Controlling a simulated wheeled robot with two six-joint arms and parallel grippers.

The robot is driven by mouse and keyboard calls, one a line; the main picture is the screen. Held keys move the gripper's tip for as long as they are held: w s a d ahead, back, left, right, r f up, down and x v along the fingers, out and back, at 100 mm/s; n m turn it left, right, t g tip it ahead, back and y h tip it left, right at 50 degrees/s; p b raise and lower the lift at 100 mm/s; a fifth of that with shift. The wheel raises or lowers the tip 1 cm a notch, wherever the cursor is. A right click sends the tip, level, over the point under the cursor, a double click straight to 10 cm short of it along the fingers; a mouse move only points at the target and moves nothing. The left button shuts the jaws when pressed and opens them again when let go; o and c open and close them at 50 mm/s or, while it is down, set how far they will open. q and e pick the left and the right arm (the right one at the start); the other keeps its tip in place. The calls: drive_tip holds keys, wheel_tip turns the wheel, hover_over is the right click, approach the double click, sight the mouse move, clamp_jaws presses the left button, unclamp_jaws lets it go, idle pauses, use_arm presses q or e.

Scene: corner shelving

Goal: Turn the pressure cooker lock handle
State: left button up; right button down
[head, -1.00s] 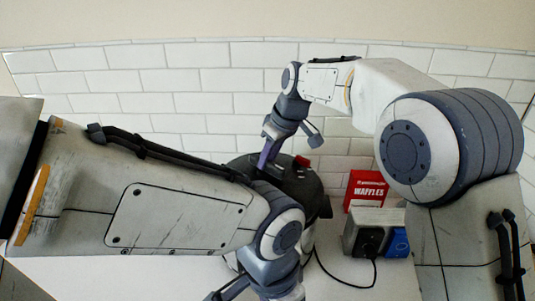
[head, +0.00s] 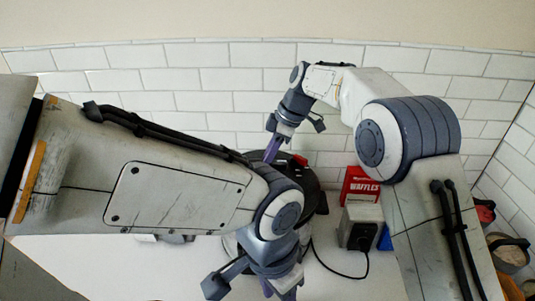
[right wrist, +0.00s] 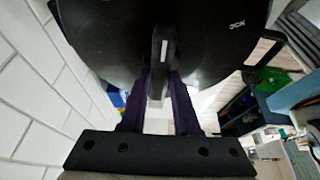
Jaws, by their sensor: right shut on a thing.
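The pressure cooker has a dark round lid (head: 316,192) with a small red part on top; in the head view it stands at the centre, partly hidden behind my left arm. In the right wrist view the black lid (right wrist: 100,40) fills the top, and a dark upright handle (right wrist: 164,45) stands out from it. My right gripper (head: 270,155) has its purple fingers on both sides of this handle in the right wrist view (right wrist: 160,85), shut on it. My left gripper (head: 278,290) points down in front of the cooker, cut by the bottom edge; its jaw opening is unclear.
A red waffles box (head: 360,186) stands right of the cooker. A grey toaster-like appliance (head: 359,225) with a black cord is in front of it. Pots or bowls (head: 508,252) are at the far right. A white tiled wall (head: 200,80) closes the back.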

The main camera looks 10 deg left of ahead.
idle(0.5)
drive_tip(key=c, duration=0.6)
unclamp_jaws()
drive_tip(key=shift+c, duration=0.2)
drive_tip(key=v, duration=0.9)
drive_tip(key=shift+w+r+b, duration=0.1)
drive_tip(key=shift+r+b, duration=0.05)
drive_tip(key=shift+b, duration=0.2)
drive_tip(key=shift+d+r, duration=0.25)
drive_tip(key=shift+r, duration=0.35)
